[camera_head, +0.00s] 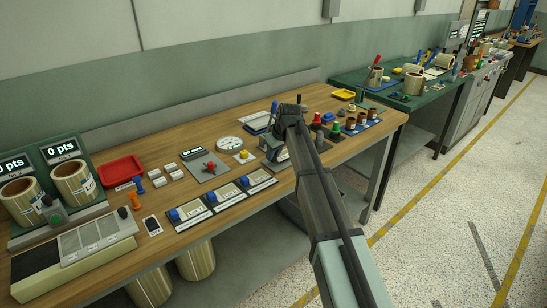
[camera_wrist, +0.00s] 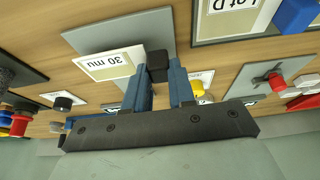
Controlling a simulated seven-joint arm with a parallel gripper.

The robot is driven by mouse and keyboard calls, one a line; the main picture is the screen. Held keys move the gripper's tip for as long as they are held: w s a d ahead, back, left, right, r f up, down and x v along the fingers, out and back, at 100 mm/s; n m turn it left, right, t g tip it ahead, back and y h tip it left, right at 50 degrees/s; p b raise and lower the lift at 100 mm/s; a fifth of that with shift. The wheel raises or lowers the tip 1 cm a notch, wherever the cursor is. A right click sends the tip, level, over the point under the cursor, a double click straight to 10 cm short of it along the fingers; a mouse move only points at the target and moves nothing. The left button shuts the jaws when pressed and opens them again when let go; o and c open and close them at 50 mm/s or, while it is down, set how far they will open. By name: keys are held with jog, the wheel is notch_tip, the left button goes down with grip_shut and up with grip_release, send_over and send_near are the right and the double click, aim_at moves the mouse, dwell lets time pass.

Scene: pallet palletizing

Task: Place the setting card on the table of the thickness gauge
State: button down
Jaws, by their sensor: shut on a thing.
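My gripper (camera_wrist: 158,78) is shut on that block, and the card extends beyond the fingertips. In the head view my gripper (camera_head: 274,140) is over the middle of the bench, partly hidden by my arm. A round white dial (camera_head: 230,143), perhaps of the thickness gauge, is left of my gripper. I cannot make out the gauge's table. Whether the card touches anything below is unclear.
Three lot plates with blue handles (camera_head: 221,193) line the bench's front edge. A grey plate with a red knob (camera_head: 209,167) and a yellow knob (camera_head: 243,155) lie left of my gripper. Jars and coloured knobs (camera_head: 350,123) stand right. A red tray (camera_head: 121,170) is farther left.

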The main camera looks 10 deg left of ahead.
jog(key=shift+f, duration=0.85)
jog(key=shift+f, duration=0.1)
jog(key=c, duration=0.9)
grip_release()
jog(key=shift+c, duration=0.2)
jog(key=v, duration=1.2)
